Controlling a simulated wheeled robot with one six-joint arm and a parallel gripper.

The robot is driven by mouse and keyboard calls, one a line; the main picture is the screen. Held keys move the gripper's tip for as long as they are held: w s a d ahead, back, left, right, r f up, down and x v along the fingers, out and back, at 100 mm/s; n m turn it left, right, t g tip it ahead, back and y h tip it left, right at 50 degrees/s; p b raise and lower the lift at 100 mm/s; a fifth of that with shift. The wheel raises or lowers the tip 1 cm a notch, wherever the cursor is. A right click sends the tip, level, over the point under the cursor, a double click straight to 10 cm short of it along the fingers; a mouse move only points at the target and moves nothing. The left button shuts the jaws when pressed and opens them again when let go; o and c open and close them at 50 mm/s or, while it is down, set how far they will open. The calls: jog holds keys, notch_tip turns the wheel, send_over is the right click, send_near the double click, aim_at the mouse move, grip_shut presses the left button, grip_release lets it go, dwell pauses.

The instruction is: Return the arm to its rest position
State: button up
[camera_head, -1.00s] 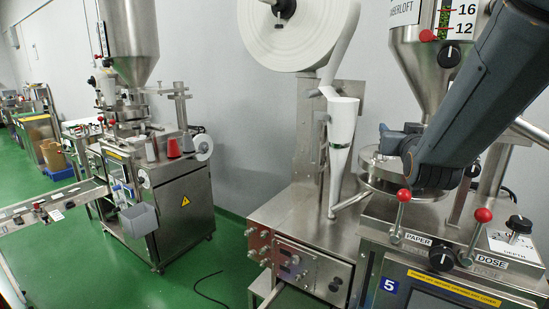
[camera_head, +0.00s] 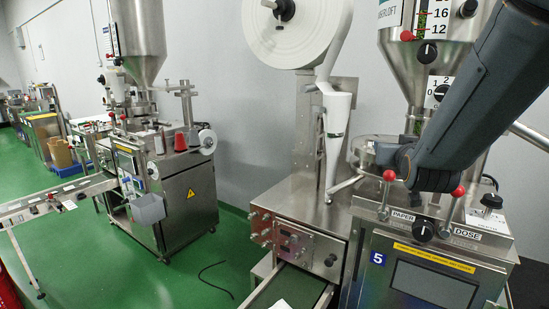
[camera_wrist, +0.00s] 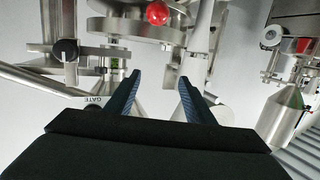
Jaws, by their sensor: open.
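My arm (camera_head: 465,95) reaches in from the upper right in the head view, in front of the nearest packing machine's hopper. Its end hangs above the machine's control panel, close to the levers with red knobs. In the wrist view my gripper (camera_wrist: 156,88) is open, with its two dark fingers apart and nothing between them. A red knob (camera_wrist: 157,12) and round steel parts (camera_wrist: 125,28) show beyond the fingertips. The fingertips do not show clearly in the head view.
The machine marked 5 has PAPER and DOSE levers and a dark screen (camera_head: 432,285). A white paper roll (camera_head: 290,30) stands behind it. A second packing machine (camera_head: 185,195) and a conveyor (camera_head: 50,200) are at left. Green floor (camera_head: 200,265) lies free between them, with a black cable (camera_head: 213,280).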

jog(key=s+a+f+n+g+y+b, duration=0.1)
jog(key=s+a+f+g+b, duration=0.15)
jog(key=s+f, duration=0.45)
jog(key=s+a+f+g+y+b, duration=0.15)
jog(key=a+f+g, duration=0.25)
jog(key=f, duration=0.7)
jog(key=s+a+f+n+g+b, duration=0.1)
jog(key=s+a+f+g+b, duration=0.3)
jog(key=f, duration=0.5)
jog(key=s+a+f+g, duration=0.1)
jog(key=s+f+g, duration=0.3)
jog(key=s, duration=0.7)
jog(key=shift+s+a+f+b, duration=0.15)
jog(key=shift+s+f+b, duration=0.2)
jog(key=shift+f, duration=0.5)
jog(key=shift+g+y, duration=0.25)
